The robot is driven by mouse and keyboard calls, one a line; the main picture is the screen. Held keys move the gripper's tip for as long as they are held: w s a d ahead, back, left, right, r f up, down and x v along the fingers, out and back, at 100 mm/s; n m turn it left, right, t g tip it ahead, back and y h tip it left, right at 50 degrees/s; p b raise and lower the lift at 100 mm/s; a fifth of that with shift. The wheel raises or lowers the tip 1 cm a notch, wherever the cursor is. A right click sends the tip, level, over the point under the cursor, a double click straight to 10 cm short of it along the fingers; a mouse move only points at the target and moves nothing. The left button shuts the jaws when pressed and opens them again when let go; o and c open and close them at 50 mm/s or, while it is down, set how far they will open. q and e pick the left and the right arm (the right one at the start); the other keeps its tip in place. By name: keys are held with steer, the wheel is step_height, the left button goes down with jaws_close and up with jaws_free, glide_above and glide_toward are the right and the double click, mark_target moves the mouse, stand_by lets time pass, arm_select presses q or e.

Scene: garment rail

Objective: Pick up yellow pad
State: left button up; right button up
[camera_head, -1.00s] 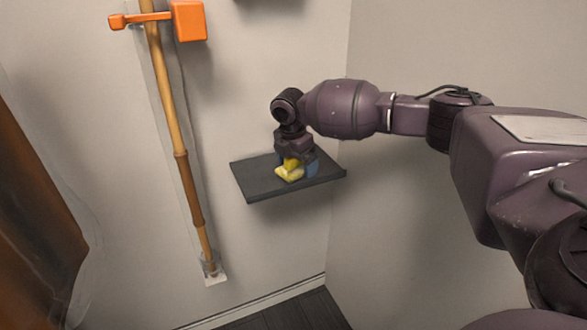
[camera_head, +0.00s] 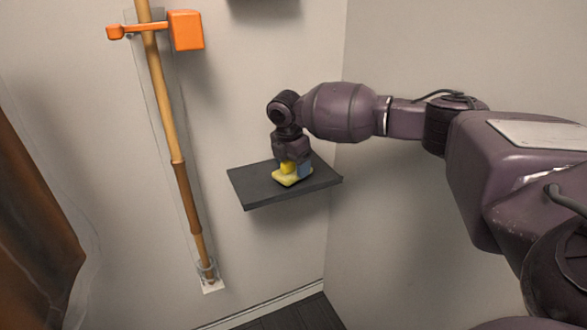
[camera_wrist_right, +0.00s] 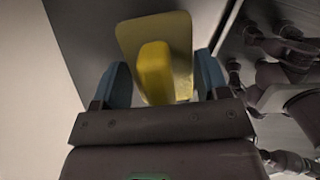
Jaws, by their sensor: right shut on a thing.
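The yellow pad (camera_head: 291,180) is a flat, pale yellow plate with a raised, rounded yellow grip on top. It is at the dark shelf (camera_head: 253,188), near the middle; I cannot tell if it touches the surface. My right gripper (camera_head: 295,169) points down from above, its blue fingers around the grip and shut on it. In the right wrist view the pad (camera_wrist_right: 181,27) lies beyond the fingertips, with the grip between the two blue fingers (camera_wrist_right: 163,64). My left gripper is not in view.
The shelf sticks out from the wall near the room's corner. A bamboo pole (camera_head: 171,120) with an orange bracket (camera_head: 186,30) stands to its left. A brown hanging cloth (camera_head: 35,215) is at the far left. Below the shelf is open space.

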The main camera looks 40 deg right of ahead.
step_height(320, 180, up, 11)
steer(key=shift+r+p, duration=0.1)
steer(key=shift+p, duration=0.9)
step_height(320, 180, up, 8)
steer(key=p, duration=0.1)
